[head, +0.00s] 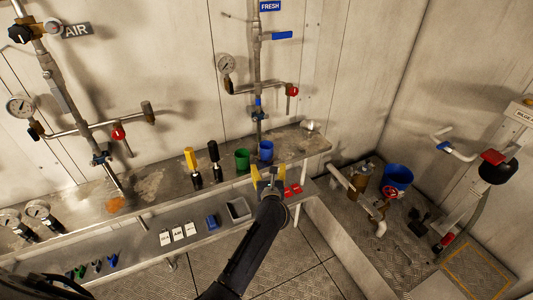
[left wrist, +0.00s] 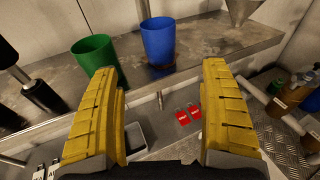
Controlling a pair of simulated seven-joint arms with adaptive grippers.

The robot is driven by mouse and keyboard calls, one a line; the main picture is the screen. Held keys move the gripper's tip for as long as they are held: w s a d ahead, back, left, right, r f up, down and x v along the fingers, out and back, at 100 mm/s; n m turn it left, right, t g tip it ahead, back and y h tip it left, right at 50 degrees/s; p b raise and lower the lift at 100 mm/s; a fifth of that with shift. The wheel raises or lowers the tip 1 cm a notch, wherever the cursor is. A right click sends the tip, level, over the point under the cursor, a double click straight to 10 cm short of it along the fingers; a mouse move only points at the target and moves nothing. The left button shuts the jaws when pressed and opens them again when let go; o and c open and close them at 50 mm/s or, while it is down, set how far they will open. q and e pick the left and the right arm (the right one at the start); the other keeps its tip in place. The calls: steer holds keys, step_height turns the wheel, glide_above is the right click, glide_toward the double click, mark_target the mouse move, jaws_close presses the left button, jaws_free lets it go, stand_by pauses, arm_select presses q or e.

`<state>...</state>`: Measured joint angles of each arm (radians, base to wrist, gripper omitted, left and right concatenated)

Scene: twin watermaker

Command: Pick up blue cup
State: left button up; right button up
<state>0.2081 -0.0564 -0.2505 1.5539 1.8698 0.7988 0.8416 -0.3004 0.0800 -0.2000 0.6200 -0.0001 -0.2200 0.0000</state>
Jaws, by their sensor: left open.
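The blue cup (head: 266,150) stands upright on the upper metal shelf, just right of the green cup (head: 242,158). In the left wrist view the blue cup (left wrist: 158,42) is beyond the fingers, in the gap between them. My left gripper (head: 268,173) is open and empty, with yellow fingers, in front of the blue cup and apart from it. Its two fingers also show in the left wrist view (left wrist: 160,105). My right gripper is not in view.
The green cup (left wrist: 95,58) stands close left of the blue cup. Two screwdriver-like tools (head: 192,165) stand further left. A pipe with a valve (head: 257,115) rises behind the cups. A grey tray (head: 238,209) and red tags (head: 293,190) lie on the lower shelf. A blue bucket (head: 397,177) is at right.

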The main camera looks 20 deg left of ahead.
mark_target(266, 156)
arm_select(q)
steer(key=shift+x, duration=6.25)
steer(key=shift+f, duration=0.1)
steer(key=c, duration=1.3)
